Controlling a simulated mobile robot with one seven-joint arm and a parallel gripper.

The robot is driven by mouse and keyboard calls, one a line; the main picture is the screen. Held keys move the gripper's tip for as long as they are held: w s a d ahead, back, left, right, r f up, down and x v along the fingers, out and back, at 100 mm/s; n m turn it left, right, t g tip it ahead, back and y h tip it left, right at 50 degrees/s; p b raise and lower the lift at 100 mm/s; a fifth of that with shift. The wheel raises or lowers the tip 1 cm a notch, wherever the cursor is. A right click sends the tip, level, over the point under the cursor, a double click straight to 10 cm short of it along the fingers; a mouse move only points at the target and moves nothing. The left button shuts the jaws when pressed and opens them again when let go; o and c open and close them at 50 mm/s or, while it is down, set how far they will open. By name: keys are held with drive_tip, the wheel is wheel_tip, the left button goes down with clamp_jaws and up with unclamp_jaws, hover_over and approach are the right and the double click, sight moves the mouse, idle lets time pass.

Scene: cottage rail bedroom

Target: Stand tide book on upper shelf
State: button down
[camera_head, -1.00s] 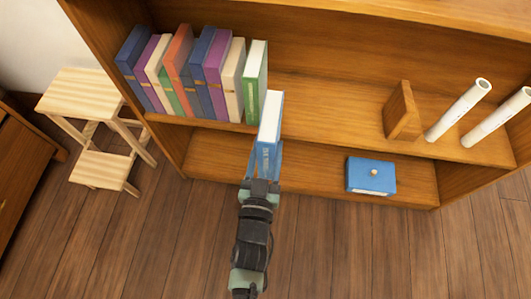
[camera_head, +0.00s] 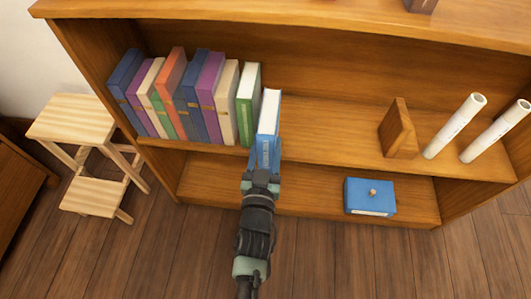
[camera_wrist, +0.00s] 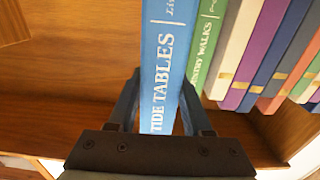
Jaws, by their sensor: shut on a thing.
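The blue tide book (camera_head: 269,112) is upright with its spine facing me; the wrist view shows "TIDE TABLES" on the spine (camera_wrist: 166,62). My gripper (camera_head: 264,158) is shut on the lower part of the book, one finger on each side, as the wrist view (camera_wrist: 162,100) also shows. The book is at the front of the upper shelf (camera_head: 330,140), just right of the green book (camera_head: 248,95), and sticks out ahead of the row. My gripper hides its lower end, so I cannot tell whether it touches the shelf.
Several upright books (camera_head: 185,100) fill the shelf's left end. A wooden bookend (camera_head: 398,130) and two white rolls (camera_head: 455,126) stand to the right, with clear shelf between. A blue box (camera_head: 369,196) sits on the lower shelf. A wooden step stool (camera_head: 78,120) stands left.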

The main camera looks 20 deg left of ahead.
drive_tip(key=w+a+p, duration=0.2)
drive_tip(key=shift+a+f+p, duration=0.2)
drive_tip(key=shift+a+p, duration=0.1)
idle(0.6)
drive_tip(key=shift+c, duration=1.2)
unclamp_jaws()
drive_tip(key=shift+s, duration=0.1)
drive_tip(key=p+v, duration=0.3)
drive_tip(key=v, duration=1.7)
drive_tip(key=shift+p, duration=0.3)
